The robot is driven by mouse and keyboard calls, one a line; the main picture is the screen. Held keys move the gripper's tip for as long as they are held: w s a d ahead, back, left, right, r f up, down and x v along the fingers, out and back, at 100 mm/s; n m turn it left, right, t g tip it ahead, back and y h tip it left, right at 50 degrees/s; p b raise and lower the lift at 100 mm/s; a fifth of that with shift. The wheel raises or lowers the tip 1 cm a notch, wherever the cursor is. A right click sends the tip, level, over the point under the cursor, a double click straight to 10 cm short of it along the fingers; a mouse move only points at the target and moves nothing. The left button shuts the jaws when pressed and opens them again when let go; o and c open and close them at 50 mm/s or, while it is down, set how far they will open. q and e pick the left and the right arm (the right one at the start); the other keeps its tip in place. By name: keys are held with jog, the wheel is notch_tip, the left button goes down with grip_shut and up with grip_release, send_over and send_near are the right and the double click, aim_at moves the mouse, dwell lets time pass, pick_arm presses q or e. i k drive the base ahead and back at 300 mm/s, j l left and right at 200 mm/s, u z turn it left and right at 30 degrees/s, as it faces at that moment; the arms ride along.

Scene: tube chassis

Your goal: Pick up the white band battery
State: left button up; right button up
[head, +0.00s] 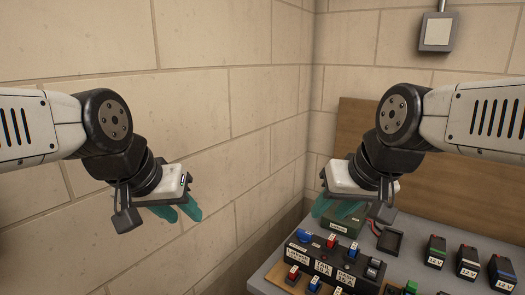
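Three dark batteries labelled 12 V stand in a row on the right of the grey bench. The white band battery (468,262) appears to be the middle one, with a pale band below its dark top. A green band battery (436,252) stands to its left and a blue band battery (502,273) to its right. My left gripper (176,210) hangs before the wall at left, far from the batteries; its teal fingers look apart and empty. My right gripper (325,207) is above the bench's back left, left of the batteries. Its far finger is hidden.
A dark panel (322,266) with labels and coloured terminals sits on the bench (408,272), left of the batteries. A green box (343,222) and a dark tray (388,241) lie behind it. A brown board (430,150) and a wall box (437,32) are at the back.

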aim_at(468, 266)
jog(key=z, duration=1.85)
